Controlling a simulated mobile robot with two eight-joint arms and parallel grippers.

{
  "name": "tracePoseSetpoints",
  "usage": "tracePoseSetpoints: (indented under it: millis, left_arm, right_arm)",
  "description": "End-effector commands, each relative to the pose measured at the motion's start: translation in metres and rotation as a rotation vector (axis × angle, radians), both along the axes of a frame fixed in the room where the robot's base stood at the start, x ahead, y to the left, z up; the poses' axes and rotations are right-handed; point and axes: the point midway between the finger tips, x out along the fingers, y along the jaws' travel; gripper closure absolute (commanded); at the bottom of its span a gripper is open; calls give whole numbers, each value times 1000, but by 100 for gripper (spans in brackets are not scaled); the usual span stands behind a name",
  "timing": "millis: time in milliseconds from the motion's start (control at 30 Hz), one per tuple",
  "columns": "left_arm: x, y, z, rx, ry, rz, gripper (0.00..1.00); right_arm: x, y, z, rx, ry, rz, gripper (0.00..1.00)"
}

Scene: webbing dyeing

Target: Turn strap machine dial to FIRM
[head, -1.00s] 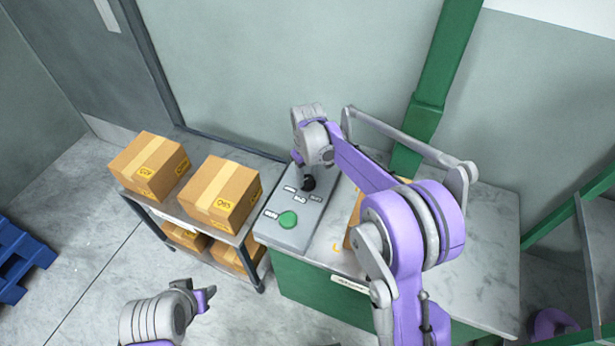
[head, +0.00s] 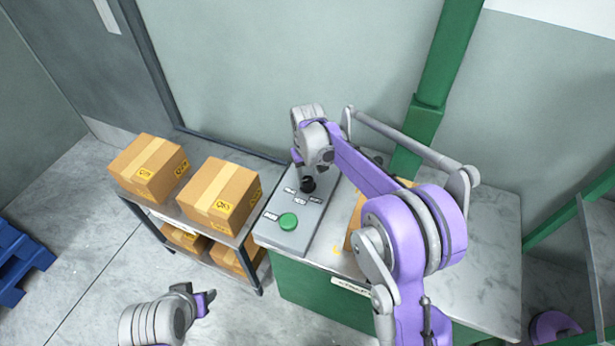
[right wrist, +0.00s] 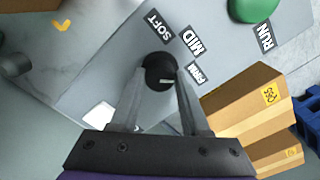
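The strap machine's dial is a black round knob (head: 308,184) on the grey control panel (head: 318,222). In the right wrist view the dial (right wrist: 160,72) has a short white mark on its lower right, toward the FIRM label (right wrist: 194,73). The MID label (right wrist: 192,42) and SOFT label (right wrist: 152,28) lie around it. My right gripper (head: 304,178) points down at the dial; in the wrist view its fingers (right wrist: 161,88) flank the dial and appear closed on it. My left gripper (head: 207,300) hangs low, away from the machine; its finger gap is unclear.
A green RUN button (head: 288,221) sits on the panel near the dial. Cardboard boxes (head: 220,192) stand on a shelf cart left of the machine. A green post (head: 432,90) rises behind the counter. Blue pallets (head: 20,258) lie at far left.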

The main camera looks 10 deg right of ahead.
Motion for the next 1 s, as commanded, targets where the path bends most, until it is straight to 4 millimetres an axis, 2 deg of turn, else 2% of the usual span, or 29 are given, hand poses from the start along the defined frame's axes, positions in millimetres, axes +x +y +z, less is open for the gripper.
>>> tracePoseSetpoints:
  millis: [33,167,533,667,1000]
  left_arm:
    - [0,0,0,0,0,0,50]
    - [0,0,0,0,0,0,50]
    - [0,0,0,0,0,0,50]
    - [0,0,1,0,-1,0,50]
    - [1,0,5,0,-2,0,50]
  right_arm:
    - [0,0,0,0,-1,-2,47]
    - [0,0,0,0,-1,-1,24]
    - [0,0,5,0,0,0,24]
    - [0,0,24,0,0,0,24]
    - [0,0,90,0,-1,0,24]
